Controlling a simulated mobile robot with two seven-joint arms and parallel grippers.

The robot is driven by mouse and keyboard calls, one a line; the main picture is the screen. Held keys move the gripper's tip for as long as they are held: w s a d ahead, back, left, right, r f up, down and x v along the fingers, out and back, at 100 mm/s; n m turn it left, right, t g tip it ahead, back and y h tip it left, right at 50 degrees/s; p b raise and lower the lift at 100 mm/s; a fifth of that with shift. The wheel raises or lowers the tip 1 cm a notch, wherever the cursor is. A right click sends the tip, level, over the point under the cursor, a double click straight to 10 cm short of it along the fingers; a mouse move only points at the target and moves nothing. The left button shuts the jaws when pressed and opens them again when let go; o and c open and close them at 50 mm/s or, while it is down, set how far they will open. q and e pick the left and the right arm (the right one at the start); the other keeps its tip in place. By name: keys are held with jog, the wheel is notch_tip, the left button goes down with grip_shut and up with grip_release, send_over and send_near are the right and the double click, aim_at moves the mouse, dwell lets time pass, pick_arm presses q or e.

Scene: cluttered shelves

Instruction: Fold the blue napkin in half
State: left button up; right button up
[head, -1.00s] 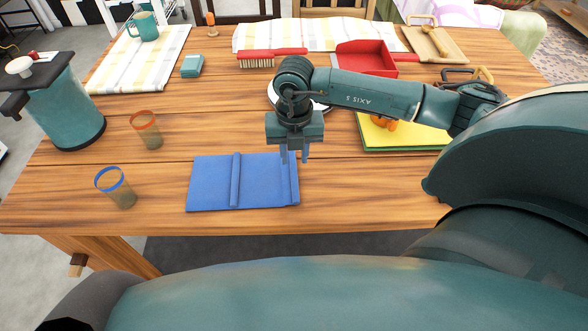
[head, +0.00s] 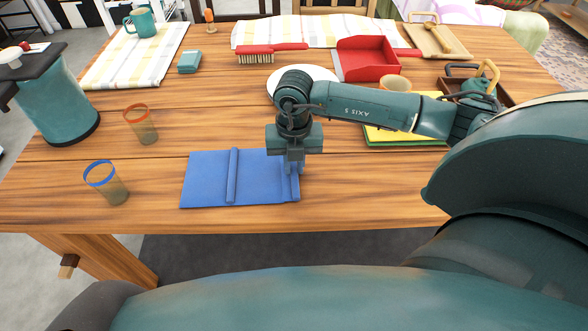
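The blue napkin (head: 207,181) lies flat on the wooden table near its front edge. A narrow raised ridge runs front to back across its middle, and a second raised strip runs along its right edge. My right gripper (head: 294,171) points down at that right strip, with its fingers close together on it. The fingers appear shut on the napkin's right strip, though the fingertips are partly lost against the cloth. My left gripper is not in view.
Two glasses, blue-rimmed (head: 108,185) and orange-rimmed (head: 141,126), stand left of the napkin. A teal canister (head: 56,107) stands far left. A white plate (head: 322,74), red dustpan (head: 364,61) and yellow-green stack (head: 400,139) lie behind my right arm. Bare table surrounds the napkin.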

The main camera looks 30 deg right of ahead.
jog(key=shift+r, duration=0.2)
jog(key=shift+c, duration=0.5)
jog(key=r+p, duration=0.2)
jog(key=r, duration=0.1)
jog(key=a+r+p, duration=0.1)
jog(key=r+p, duration=0.1)
jog(key=shift+w, duration=0.25)
jog(key=shift+f, duration=0.1)
jog(key=r+p, duration=0.1)
jog(key=w+a+r, duration=0.1)
jog(key=r, duration=0.1)
jog(key=a+r+p, duration=0.1)
jog(key=shift+w+a+r+p, duration=0.15)
jog(key=shift+w+p, duration=0.05)
jog(key=shift+p, duration=0.1)
